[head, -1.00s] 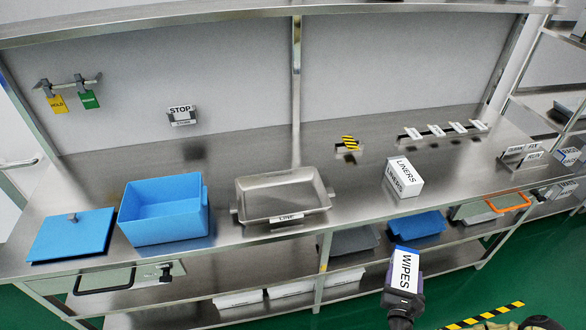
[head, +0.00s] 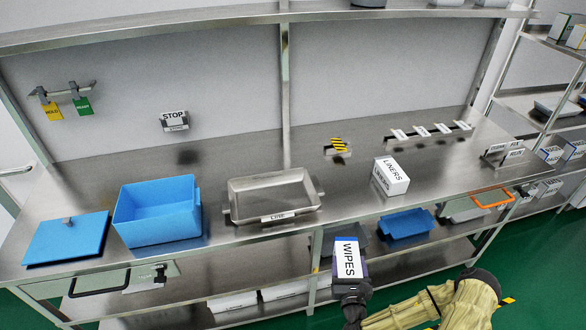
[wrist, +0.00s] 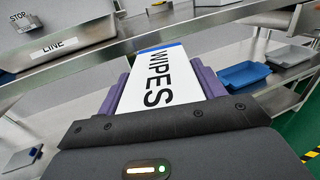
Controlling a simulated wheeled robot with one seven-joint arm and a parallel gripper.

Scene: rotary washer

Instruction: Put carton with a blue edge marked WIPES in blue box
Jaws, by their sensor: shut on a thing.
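The white WIPES carton (head: 347,260) with a blue edge is held in my gripper (head: 350,286), in front of the bench's front edge. In the wrist view the carton (wrist: 160,80) sits between the two purple fingers, its blue edge at the far end; my gripper (wrist: 160,92) is shut on it. The open blue box (head: 158,232) stands on the bench at the left, well to the left of my gripper. It looks empty from what shows of its inside; its floor is partly hidden by the front wall.
A flat blue lid (head: 66,240) lies left of the box. A metal tray (head: 272,217) labelled LINE stands between the box and my gripper's side. A LINERS carton (head: 391,176) stands further right. A lower shelf holds a blue tray (head: 407,225).

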